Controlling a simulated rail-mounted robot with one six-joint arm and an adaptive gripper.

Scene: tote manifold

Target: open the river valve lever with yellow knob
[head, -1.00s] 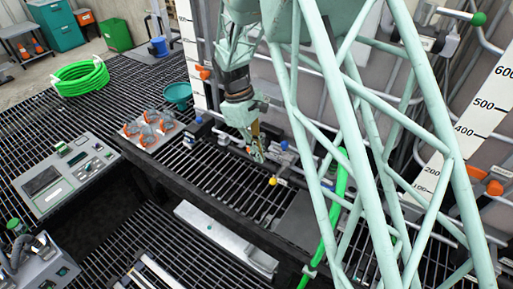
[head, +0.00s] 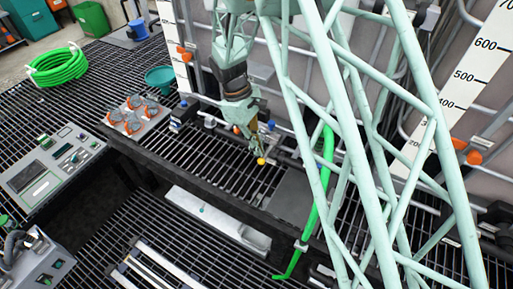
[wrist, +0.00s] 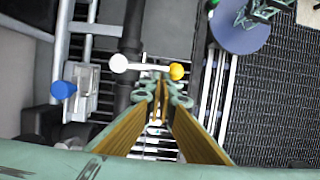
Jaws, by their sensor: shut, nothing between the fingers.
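The yellow knob (head: 261,161) is a small ball low by the pipes at the tank wall, just below my gripper's tips in the head view. In the wrist view the yellow knob (wrist: 177,71) shows just beyond and slightly right of the fingertips. My gripper (wrist: 162,92) is shut and empty, its fingertips together beside the knob; I cannot tell whether they touch it. In the head view my gripper (head: 256,147) points down.
A white knob (wrist: 118,63) and a blue knob (wrist: 62,90) are left of the fingertips, by a dark vertical pipe (wrist: 130,38). A green hose (head: 326,160) runs right of my gripper. An orange-knobbed tray (head: 138,113) and control panel (head: 50,170) stand left.

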